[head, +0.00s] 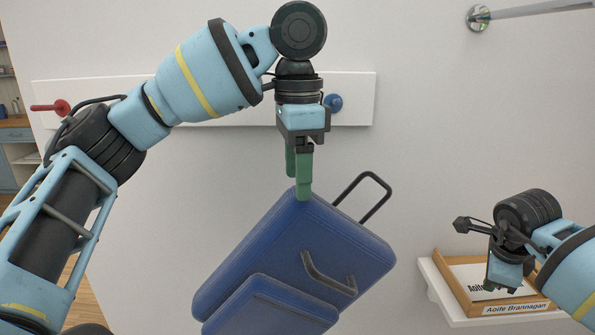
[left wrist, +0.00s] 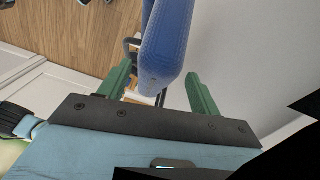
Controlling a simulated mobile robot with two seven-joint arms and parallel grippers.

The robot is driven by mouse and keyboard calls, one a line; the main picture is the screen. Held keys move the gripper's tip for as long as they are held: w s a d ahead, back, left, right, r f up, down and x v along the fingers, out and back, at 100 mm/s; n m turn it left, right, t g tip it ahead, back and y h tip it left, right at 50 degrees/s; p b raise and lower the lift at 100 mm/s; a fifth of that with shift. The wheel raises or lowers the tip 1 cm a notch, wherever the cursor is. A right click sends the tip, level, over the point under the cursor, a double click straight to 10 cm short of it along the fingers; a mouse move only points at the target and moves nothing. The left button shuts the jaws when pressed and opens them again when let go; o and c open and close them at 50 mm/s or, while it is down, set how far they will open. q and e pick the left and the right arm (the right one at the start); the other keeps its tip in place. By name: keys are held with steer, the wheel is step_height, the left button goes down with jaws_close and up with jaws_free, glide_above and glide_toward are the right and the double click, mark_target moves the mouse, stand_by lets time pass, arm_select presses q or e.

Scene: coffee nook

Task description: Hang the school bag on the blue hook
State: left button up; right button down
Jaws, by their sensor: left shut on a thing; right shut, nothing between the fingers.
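The blue school bag (head: 290,255) hangs tilted in the air below my left gripper (head: 298,180), in front of the wall. A dark loop handle sticks up from its upper right edge and another handle is on its broad face. My left gripper is shut on the bag at its upper edge; the bag (left wrist: 168,45) also shows between the green fingers in the left wrist view. The exact contact is hard to see. The blue hook (head: 334,102) is on the white wall board, just right of my left wrist and above the bag. My right gripper (head: 503,284) is shut and empty; its fingertips are hardly visible.
A red hook (head: 62,107) is at the left end of the white board (head: 355,88). A white shelf (head: 437,288) with a wooden tray (head: 466,297) of papers stands below my right gripper. A metal rail (head: 540,9) is at the upper right. Wall between bag and shelf is clear.

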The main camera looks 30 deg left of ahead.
arm_select(q)
steer(key=w+a+f, duration=0.1)
steer(key=w+a, duration=0.3)
steer(key=w, duration=0.2)
steer(key=shift+w, duration=0.25)
stand_by(1.1)
steer(key=shift+f, duration=0.15)
stand_by(0.5)
steer(key=o, duration=1.9)
steer(key=shift+o, duration=0.2)
steer(key=shift+f, duration=0.25)
step_height(320, 180, up, 8)
